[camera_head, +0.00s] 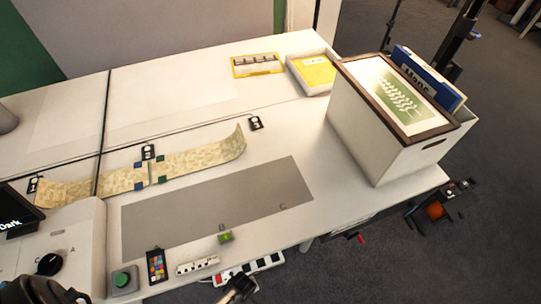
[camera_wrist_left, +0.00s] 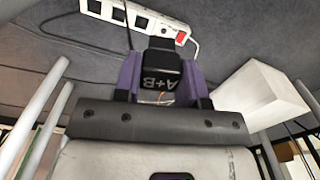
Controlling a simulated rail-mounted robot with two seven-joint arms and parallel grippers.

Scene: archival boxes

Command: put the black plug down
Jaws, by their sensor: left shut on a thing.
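The black plug (camera_wrist_left: 159,76) is held between the purple fingers of my left gripper (camera_wrist_left: 160,66) in the left wrist view. Its face has white "A+B" lettering, which appears upside down. In the head view the power strip (camera_head: 252,268) shows past the table's front edge. A dark part at the bottom edge there is cut off, and I cannot tell whether it is my gripper. My right gripper is not in view.
The white table (camera_head: 290,140) bears a grey mat (camera_head: 215,208), a patterned strip (camera_head: 195,158) and a document box (camera_head: 375,140). The mat is mostly bare. A green button (camera_head: 122,280), a colour card (camera_head: 156,266) and a small green block (camera_head: 225,237) lie near the front edge.

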